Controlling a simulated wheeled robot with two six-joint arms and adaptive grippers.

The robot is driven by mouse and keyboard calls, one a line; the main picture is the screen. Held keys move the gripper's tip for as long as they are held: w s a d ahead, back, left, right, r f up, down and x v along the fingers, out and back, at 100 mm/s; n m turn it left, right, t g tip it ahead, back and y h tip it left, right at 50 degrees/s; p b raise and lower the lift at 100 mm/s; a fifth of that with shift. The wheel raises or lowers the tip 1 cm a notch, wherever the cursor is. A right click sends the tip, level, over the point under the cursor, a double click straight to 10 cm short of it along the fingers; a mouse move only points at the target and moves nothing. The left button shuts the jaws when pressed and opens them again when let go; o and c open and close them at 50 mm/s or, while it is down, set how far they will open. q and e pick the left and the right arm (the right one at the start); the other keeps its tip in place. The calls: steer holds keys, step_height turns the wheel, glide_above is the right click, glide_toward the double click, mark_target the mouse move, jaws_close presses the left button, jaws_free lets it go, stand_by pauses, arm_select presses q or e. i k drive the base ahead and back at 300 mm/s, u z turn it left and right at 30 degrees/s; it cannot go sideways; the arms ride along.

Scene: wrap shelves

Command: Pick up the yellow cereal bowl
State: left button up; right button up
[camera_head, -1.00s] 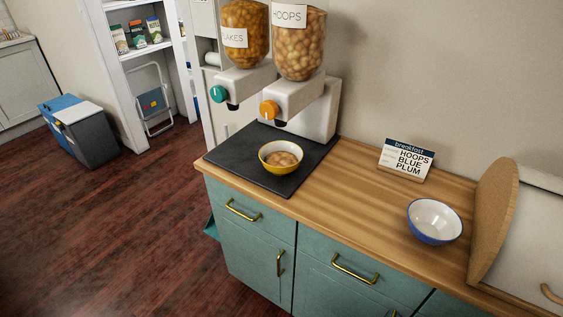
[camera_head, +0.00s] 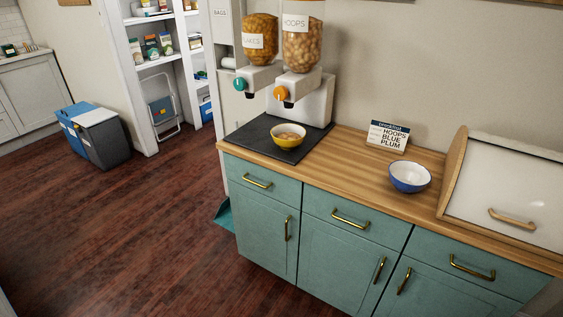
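The yellow cereal bowl (camera_head: 289,137) stands upright on a dark mat (camera_head: 247,137) on the wooden counter, in front of the cereal dispenser (camera_head: 306,98). It is yellow outside and holds some tan cereal. Nothing touches it from above. Neither of my grippers shows in the head view.
A blue bowl with a white inside (camera_head: 409,177) stands on the counter to the right. A small breakfast sign (camera_head: 388,136) stands behind it, and a bread box (camera_head: 505,190) is at the right end. Teal cabinets (camera_head: 345,258) with brass handles are below. The dark wood floor (camera_head: 150,235) at the left is clear.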

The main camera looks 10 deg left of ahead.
mark_target(287, 136)
steer(key=u, duration=0.45)
steer(key=k, duration=0.2)
steer(key=z, duration=1.5)
steer(key=i, duration=1.05)
steer(key=u, duration=0.65)
steer(key=i, duration=0.7)
steer(key=u, duration=0.7)
